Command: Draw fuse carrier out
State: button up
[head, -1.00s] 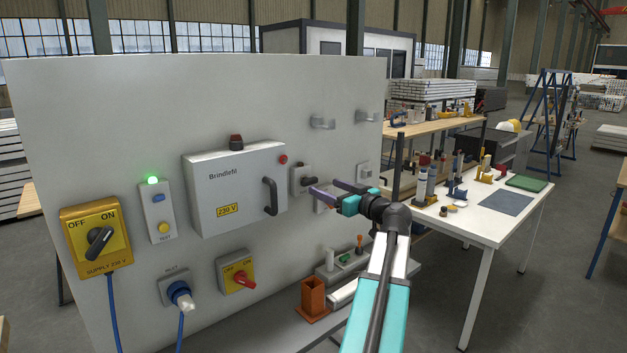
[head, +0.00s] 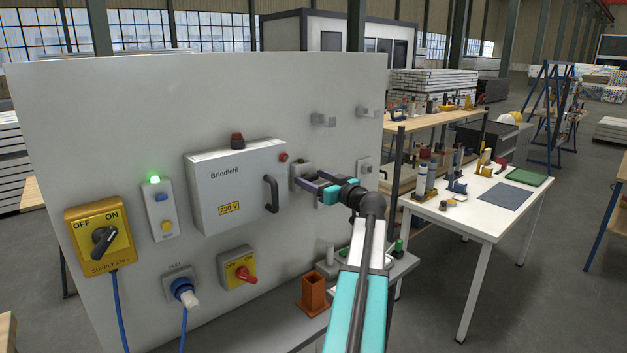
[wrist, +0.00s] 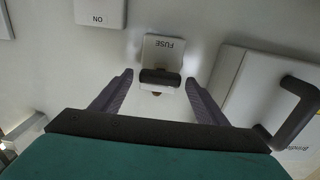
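The fuse holder, a small light-grey box marked FUSE (wrist: 165,48), is on the panel; the wrist view shows it upside down. The fuse carrier (wrist: 160,77) is a dark bar-shaped handle at the front of it, with a small brown piece visible just below. My gripper (wrist: 158,80) is open, its two purple fingers on either side of the carrier with clear gaps, touching neither side. In the head view my gripper (head: 307,182) is in front of the fuse holder (head: 301,168), partly hiding it; the carrier is hard to make out there.
The grey Brindlefil cabinet (head: 237,190), with a projecting dark handle (head: 271,194), is close left of the gripper. A green light (head: 155,180) glows above the test box. A red-brown open bin (head: 314,293) stands on the shelf below. A yellow supply switch (head: 101,240) is far left.

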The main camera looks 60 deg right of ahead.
aim_at(312, 178)
jog(key=c, duration=1.4)
jog(key=shift+s+a+f+b, duration=0.15)
jog(key=shift+s+a+b, duration=0.1)
jog(key=shift+s+b, duration=0.6)
jog(key=shift+s+a+b, duration=0.2)
jog(key=shift+s+b, duration=0.35)
jog(key=shift+b, duration=0.4)
jog(key=o, duration=1.4)
jog(key=shift+s, duration=0.1)
jog(key=shift+o, duration=0.6)
jog(key=shift+s+a, duration=0.1)
jog(key=b+v, duration=0.4)
jog(key=v, duration=0.9)
jog(key=shift+s, duration=0.2)
